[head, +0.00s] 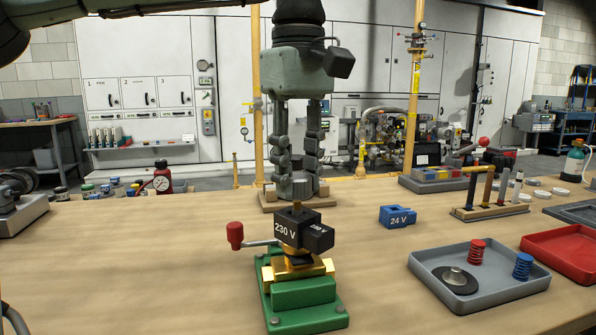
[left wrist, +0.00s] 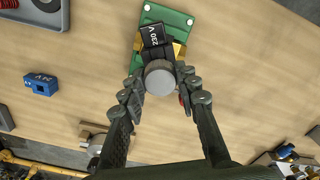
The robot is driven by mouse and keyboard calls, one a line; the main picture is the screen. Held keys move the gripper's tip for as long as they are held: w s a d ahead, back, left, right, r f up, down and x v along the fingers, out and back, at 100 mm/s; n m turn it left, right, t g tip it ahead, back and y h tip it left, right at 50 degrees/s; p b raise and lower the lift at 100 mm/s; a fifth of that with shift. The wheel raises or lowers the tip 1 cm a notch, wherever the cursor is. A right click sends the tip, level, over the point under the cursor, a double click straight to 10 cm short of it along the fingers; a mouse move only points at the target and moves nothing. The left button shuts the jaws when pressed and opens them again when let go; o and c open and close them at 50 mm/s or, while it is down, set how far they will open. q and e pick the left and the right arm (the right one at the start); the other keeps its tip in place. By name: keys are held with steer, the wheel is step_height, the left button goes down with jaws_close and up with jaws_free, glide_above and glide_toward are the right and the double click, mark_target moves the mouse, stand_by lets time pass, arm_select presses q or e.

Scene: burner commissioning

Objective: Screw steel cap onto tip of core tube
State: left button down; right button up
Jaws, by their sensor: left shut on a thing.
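My left gripper (head: 292,178) comes down from above and is shut on the steel cap. The cap is a plain grey round piece (left wrist: 160,78) between the fingertips in the left wrist view. In the head view, the brass-coloured core tube tip (head: 297,207) sticks up from the black 230 V coil (head: 297,231), just below the fingertips. I cannot tell whether cap and tip touch. The coil sits on a brass valve body (head: 292,267) in a green vise (head: 303,293) with a red-knobbed handle (head: 236,234). My right gripper is not in view.
A blue 24 V coil (head: 397,216) lies to the right. A grey tray (head: 480,297) holds a red spring, a blue spring and a dark disc. A red tray (head: 570,256) is at the right edge. A wooden stand (head: 268,207) is behind the vise. The front left table is clear.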

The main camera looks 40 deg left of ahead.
arm_select(q)
steer(key=shift+f+b, duration=0.5)
steer(key=shift+f, duration=0.4)
steer(key=c, duration=1)
jaws_free()
steer(key=shift+c, duration=0.2)
